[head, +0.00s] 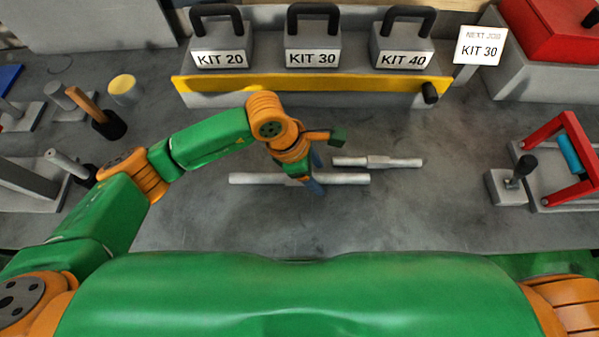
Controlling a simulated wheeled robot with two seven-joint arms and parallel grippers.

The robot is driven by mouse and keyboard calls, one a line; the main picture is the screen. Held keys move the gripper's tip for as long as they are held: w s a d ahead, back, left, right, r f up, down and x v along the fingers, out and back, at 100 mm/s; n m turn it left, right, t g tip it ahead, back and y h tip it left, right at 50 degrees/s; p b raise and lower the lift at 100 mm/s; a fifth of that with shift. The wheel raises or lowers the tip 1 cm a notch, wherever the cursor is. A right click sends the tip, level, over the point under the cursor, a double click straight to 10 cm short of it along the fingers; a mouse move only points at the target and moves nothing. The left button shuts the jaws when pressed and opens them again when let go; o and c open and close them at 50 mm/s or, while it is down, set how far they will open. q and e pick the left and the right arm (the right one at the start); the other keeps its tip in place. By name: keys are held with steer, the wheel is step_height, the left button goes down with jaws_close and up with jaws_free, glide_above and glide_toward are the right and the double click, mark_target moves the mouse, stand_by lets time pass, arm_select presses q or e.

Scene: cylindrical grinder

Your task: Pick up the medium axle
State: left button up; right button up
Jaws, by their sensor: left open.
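Two pale metal axles lie on the grey bench in the head view. One is a longer, mostly plain axle (345,179), and the other is a shorter stepped axle (398,162) just behind it and to the right. I cannot tell from their looks which is the medium one. My left gripper (316,174) is open with blue fingers, over the middle of the longer axle. One finger shows behind that axle and one in front of it; the gripper hides part of it. I cannot tell whether they touch. My right gripper is out of view.
Boxes marked KIT 20 (219,58), KIT 30 (313,58) and KIT 40 (403,60) stand on a yellow-edged rack (300,90) at the back. A red frame (553,132) stands at right. A NEXT JOB KIT 30 sign (480,46) stands at back right. The front right bench is clear.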

arm_select(q)
steer(key=shift+d+f, duration=0.1)
steer(key=shift+f, duration=0.3)
jaws_close()
steer(key=shift+w+r, duration=0.1)
steer(key=shift+r, duration=0.05)
stand_by(1.0)
